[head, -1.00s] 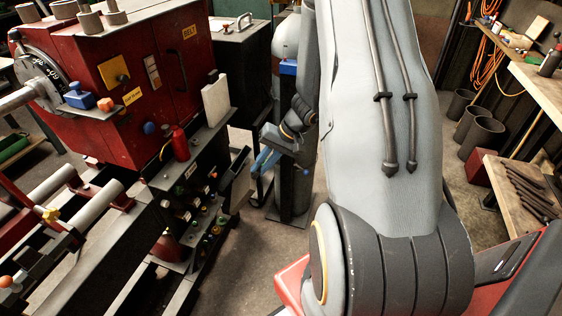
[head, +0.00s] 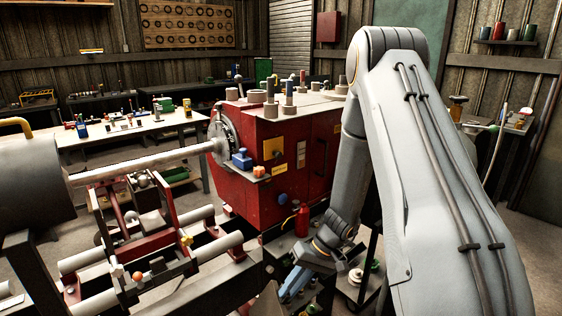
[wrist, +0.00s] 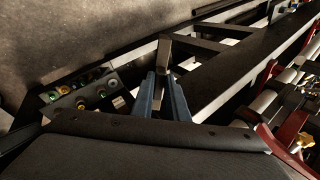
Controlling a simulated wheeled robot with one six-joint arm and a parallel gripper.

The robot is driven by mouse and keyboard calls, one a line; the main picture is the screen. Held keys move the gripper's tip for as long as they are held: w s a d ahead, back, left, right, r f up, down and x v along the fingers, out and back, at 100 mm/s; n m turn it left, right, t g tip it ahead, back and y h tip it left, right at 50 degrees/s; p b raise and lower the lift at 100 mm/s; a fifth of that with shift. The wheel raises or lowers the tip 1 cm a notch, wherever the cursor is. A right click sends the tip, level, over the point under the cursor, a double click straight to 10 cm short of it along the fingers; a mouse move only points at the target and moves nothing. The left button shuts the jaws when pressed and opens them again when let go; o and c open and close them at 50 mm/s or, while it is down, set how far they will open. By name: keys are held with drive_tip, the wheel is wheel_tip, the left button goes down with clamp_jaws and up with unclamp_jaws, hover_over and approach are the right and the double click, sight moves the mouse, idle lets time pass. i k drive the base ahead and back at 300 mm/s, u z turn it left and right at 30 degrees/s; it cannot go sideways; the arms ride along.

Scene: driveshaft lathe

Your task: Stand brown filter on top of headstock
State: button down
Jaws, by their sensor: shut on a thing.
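The headstock (head: 270,150) is the red box-shaped housing in the middle of the head view, with a round dial and chuck on its left. Several short grey-brown cylinders and taller posts stand on its top. My gripper (head: 287,296) is low in front of the headstock's base, pointing down. In the wrist view its blue fingers (wrist: 162,76) close on a small dull grey-brown piece, which looks like the brown filter (wrist: 164,53). Its outline is hard to separate from the machine parts behind. In the head view the fingertips and the held piece are hard to make out.
A shaft (head: 145,162) runs left from the headstock over the lathe rails. A red bottle (head: 302,220) stands close beside my gripper. A blue block (head: 241,158) sits on a ledge at the headstock's front. A cluttered bench (head: 135,128) stands behind.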

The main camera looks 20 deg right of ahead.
sight(306, 102)
drive_tip(key=u, duration=3.05)
drive_tip(key=k, duration=1.25)
drive_tip(key=z, duration=1.8)
